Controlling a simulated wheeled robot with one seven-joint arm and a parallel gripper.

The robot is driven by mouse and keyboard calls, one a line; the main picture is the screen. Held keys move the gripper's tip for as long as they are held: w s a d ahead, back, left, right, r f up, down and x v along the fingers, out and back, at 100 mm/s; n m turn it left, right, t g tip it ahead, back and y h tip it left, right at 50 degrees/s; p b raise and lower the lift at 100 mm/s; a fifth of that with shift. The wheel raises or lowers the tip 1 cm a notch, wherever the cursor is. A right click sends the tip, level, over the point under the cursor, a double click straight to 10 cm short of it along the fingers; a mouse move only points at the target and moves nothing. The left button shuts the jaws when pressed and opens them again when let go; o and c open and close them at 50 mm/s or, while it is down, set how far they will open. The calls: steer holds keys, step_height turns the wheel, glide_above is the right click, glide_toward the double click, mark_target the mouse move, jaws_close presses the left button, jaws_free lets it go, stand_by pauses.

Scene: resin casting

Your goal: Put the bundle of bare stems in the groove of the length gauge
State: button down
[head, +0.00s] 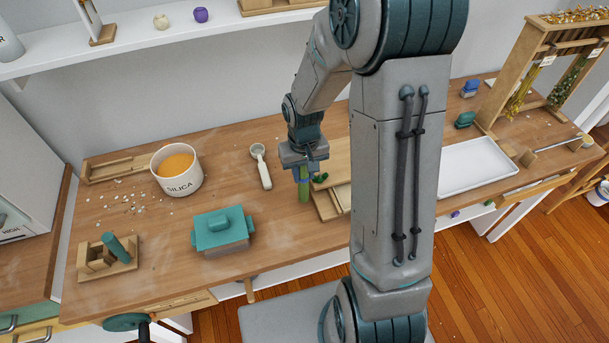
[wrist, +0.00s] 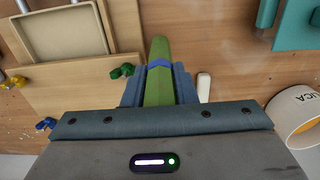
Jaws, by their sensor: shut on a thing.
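The bundle of bare stems is green with a blue band. In the head view the bundle (head: 304,190) hangs roughly upright under my gripper (head: 303,173), beside the left edge of a pale wooden jig. In the wrist view the bundle (wrist: 158,92) sits between the two blue fingers of my gripper (wrist: 158,80), which are shut on it. I cannot tell whether its lower end touches the bench. A long wooden piece with a groove (head: 118,168), which looks like the length gauge, lies at the bench's back left; its groove looks empty.
The wooden jig (head: 326,206) with coloured knobs stands right beside the bundle. A white scoop (head: 262,168), the SILICA tub (head: 178,176), a teal lidded box (head: 222,234) and a wooden holder with a teal cylinder (head: 105,256) stand to the left.

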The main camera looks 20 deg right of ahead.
steer(key=shift+f, duration=1.15)
steer(key=shift+f, duration=0.2)
steer(key=c, duration=1.2)
jaws_free()
steer(key=shift+o, duration=0.2)
